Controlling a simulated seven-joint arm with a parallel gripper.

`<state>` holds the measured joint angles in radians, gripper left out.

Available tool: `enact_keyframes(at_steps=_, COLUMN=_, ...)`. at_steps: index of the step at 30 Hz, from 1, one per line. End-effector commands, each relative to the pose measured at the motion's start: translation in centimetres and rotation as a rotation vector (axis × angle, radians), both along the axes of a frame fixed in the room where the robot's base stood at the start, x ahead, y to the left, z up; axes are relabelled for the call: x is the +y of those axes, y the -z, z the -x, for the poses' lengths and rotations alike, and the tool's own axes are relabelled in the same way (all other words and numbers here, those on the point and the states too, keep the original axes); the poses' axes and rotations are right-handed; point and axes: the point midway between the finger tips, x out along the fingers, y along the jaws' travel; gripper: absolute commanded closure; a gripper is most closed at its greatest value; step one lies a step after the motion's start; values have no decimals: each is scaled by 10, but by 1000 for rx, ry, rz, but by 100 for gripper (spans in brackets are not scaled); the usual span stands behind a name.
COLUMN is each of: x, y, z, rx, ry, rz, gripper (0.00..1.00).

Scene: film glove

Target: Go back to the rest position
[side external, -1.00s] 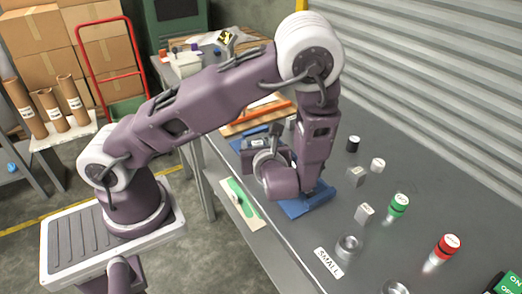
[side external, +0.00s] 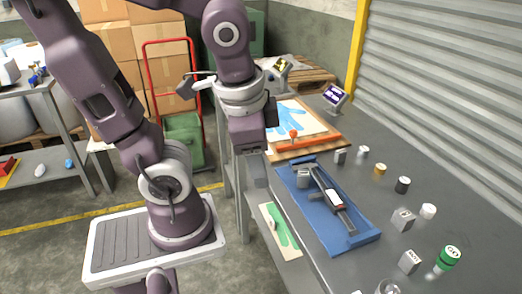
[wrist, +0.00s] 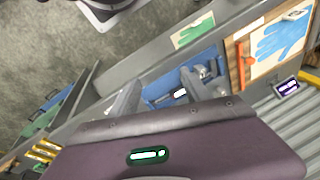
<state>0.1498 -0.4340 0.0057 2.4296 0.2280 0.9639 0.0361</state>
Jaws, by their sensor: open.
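My gripper (side external: 258,182) hangs pointing down in the side view, above the near edge of the grey bench and left of the blue tray (side external: 362,238). In the wrist view the two fingers of my gripper (wrist: 158,96) stand apart with nothing between them. A caliper-like grey tool (side external: 335,200) lies on the blue tray, clear of the fingers. The tray also shows beyond the fingers in the wrist view (wrist: 205,59).
Small weights and blocks, a black-capped one (side external: 402,185) and a green one (side external: 448,258) among them, stand on the bench right of the tray. A wooden board with a blue glove shape (side external: 292,118) lies behind it. A red hand truck (side external: 170,42) stands behind.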

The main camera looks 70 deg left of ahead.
Motion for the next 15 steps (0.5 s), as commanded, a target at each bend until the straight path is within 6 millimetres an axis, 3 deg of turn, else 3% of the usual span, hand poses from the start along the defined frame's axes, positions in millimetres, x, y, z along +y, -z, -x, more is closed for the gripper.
enact_keyframes(at_steps=3, x=-14, y=-24, z=7, rx=-198, ry=-167, rz=168, gripper=44)
enact_keyframes(at_steps=6, x=-21, y=-34, z=8, rx=-279, ry=-228, rz=237, gripper=44)
enact_keyframes(at_steps=15, x=-23, y=-36, z=8, rx=-296, ry=-240, rz=255, gripper=44)
